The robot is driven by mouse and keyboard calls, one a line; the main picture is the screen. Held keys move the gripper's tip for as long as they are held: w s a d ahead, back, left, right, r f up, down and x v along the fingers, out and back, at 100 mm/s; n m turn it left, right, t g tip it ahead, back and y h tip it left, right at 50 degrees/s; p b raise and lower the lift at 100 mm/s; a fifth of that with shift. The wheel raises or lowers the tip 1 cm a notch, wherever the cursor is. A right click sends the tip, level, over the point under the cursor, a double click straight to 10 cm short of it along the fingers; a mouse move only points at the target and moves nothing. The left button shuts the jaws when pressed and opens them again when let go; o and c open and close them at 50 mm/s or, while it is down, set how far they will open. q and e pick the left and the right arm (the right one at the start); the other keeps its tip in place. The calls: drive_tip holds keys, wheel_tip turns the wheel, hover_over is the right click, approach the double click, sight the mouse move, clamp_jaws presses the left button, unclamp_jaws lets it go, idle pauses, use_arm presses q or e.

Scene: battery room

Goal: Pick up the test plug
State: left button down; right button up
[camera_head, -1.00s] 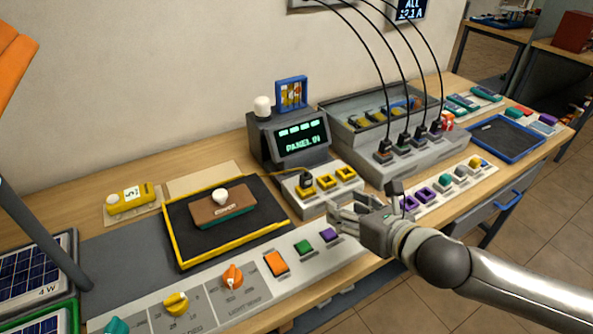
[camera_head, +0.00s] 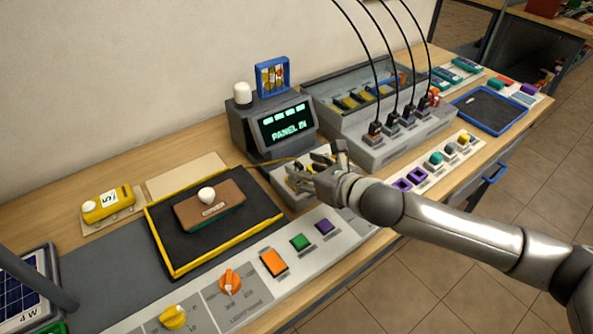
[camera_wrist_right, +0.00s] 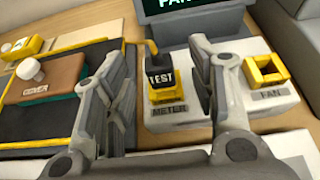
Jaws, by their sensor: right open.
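The test plug (camera_wrist_right: 164,80) is black with a white TEST label and a cable at its back. It sits upright in the yellow socket marked METER on the pale socket block (camera_wrist_right: 265,110). In the right wrist view my right gripper (camera_wrist_right: 160,55) is open, with one finger left of the plug and one right of it, both apart from it. In the head view my right gripper (camera_head: 315,172) is over the socket block and largely hides the plug. My left gripper is in neither current view.
The panel display (camera_head: 286,125) stands just behind the socket block. A yellow-edged black tray (camera_head: 165,255) holding a brown block (camera_head: 210,210) lies to the left. A switch strip (camera_head: 345,225) runs along the front. Cabled plugs (camera_head: 392,122) stand to the right.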

sight(297, 165)
drive_tip(key=x, duration=0.3)
drive_tip(key=shift+w+a+f, duration=0.1)
drive_tip(key=shift+a, duration=0.15)
drive_tip(key=shift+w+a+f, duration=0.15)
drive_tip(key=shift+w+f, duration=0.05)
drive_tip(key=shift+w, duration=0.05)
use_arm(q)
drive_tip(key=shift+w+a+r, duration=0.2)
drive_tip(key=shift+w, duration=0.2)
drive_tip(key=shift+w+a+r, duration=0.2)
drive_tip(key=shift+w, duration=0.15)
use_arm(e)
drive_tip(key=shift+c, duration=1)
drive_tip(key=c, duration=0.9)
use_arm(q)
drive_tip(key=shift+s, duration=0.25)
use_arm(e)
drive_tip(key=shift+r, duration=0.1)
